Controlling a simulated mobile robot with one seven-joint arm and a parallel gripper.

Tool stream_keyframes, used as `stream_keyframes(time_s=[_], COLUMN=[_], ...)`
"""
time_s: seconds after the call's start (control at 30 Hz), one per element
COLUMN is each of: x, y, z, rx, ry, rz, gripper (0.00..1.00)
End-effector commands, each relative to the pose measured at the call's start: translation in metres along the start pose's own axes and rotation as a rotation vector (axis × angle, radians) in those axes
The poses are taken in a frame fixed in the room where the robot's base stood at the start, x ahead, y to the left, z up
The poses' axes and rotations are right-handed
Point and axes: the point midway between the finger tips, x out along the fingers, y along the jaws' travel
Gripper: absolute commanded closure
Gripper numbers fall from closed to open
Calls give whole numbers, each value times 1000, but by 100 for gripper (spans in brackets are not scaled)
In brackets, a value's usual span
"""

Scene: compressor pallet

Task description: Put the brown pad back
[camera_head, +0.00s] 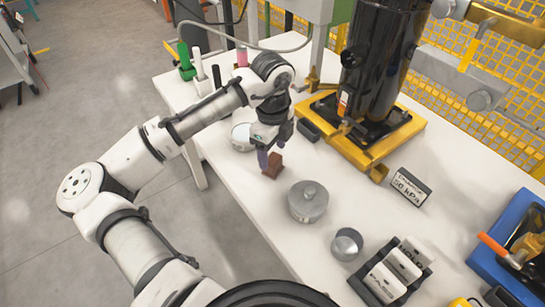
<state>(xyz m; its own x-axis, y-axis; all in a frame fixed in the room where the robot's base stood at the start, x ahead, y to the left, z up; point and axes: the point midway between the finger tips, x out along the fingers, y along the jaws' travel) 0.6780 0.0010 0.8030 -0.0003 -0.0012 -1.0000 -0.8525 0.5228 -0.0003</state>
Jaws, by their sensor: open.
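A brown pad (273,165), a small block, is on the white table near its left edge. My gripper (268,156) is directly above it and points down, with its fingertips close to the pad. The jaws are open; I cannot tell whether they touch the pad or sit around it. The black compressor (385,55) stands on a yellow base (405,133) at the back of the table, to the right of the gripper. My gripper and the angle hide part of the pad.
A grey lidded cylinder (308,202) and a metal cup (347,244) stand to the right of the pad. A pressure display (410,187) reading kPa, a black rack of labelled blocks (394,272) and a blue tray (512,240) lie farther right. A round white-rimmed container (242,137) stands left of my gripper.

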Motion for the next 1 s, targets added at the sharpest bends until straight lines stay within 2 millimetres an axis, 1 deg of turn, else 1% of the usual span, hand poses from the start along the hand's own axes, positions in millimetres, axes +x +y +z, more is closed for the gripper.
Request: stream_keyframes(time_s=[0.03, 0.1, 0.2, 0.33, 0.5, 0.77, 0.83, 0.87, 0.9, 0.97, 1.0], x=[-12, -28, -48, -69, -83, -85, -88, -92, -99, -119, -140], y=[-1, -1, -1, -1, 0, 0, -7, -12, -23, -45, -61], z=[0, 0, 0, 0, 0, 0, -3, -5, -10, -18, -22], rx=[0, 0, 0, 0, 0, -1, -10, -20, -37, -82, -124], ry=[-1, -1, 0, 0, 0, 0, 9, 16, 30, 68, 106], rz=[-3, -2, -3, -2, 0, -3, -46, -86, -163, -331, -476], gripper=[37, 37, 37, 37, 37, 37, 37, 37, 37, 37, 37])
